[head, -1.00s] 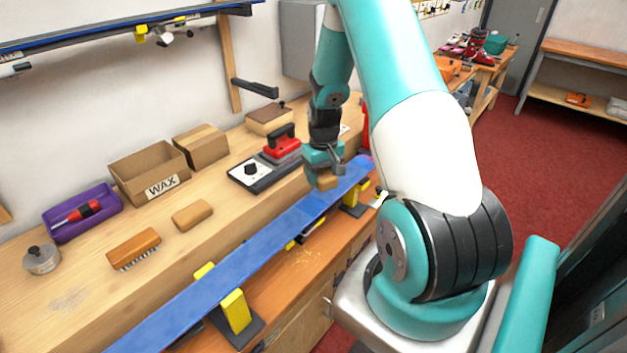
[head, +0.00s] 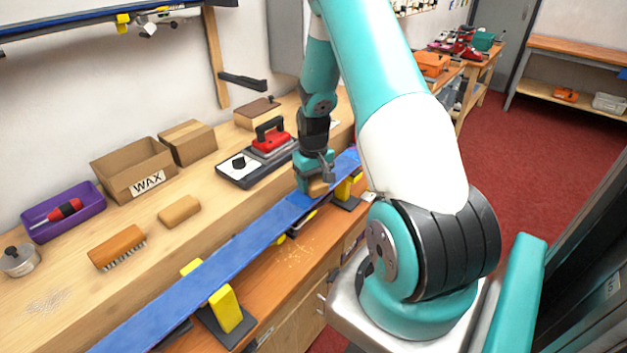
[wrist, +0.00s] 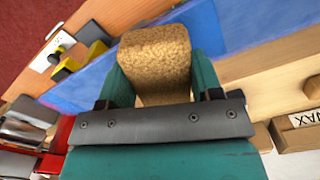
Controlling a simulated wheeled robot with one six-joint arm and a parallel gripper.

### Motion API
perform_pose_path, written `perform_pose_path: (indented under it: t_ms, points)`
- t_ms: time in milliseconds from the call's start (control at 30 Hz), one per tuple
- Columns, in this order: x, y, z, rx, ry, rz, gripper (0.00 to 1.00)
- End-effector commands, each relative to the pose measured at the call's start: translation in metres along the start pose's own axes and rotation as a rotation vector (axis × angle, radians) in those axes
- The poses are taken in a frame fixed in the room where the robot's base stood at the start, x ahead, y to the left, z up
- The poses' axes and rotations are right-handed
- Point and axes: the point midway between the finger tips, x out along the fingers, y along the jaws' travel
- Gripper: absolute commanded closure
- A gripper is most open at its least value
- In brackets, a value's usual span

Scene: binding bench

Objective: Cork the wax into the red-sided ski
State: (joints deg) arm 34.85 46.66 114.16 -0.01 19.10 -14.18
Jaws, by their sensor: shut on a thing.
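My gripper (head: 314,184) is shut on a tan cork block (head: 318,187). In the wrist view the cork (wrist: 155,58) sits squarely between the two teal fingers. The ski (head: 215,270) lies lengthwise along the front of the bench, its broad blue face up, on yellow-jawed supports. The cork is at the ski's far part, low over or on the blue face; exact contact is hard to tell. A darker blue patch shows beside the gripper. The ski's side colour is not clear. The blue face (wrist: 75,85) runs behind the cork in the wrist view.
A near support (head: 225,310) and a far one (head: 343,192) hold the ski. Yellowish crumbs lie on the lower orange bench. Behind stand an iron (head: 270,137), a WAX box (head: 130,165), a tan block (head: 179,211), a brush (head: 117,247) and a purple tray (head: 85,222).

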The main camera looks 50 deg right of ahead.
Motion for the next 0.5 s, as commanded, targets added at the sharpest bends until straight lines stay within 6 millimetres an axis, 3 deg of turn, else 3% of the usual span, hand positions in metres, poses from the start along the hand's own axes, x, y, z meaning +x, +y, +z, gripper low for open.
perform_pose_path:
  t_ms: [500]
  points:
    - [0.007,0.0,0.0,0.0,0.0,0.0,0.63]
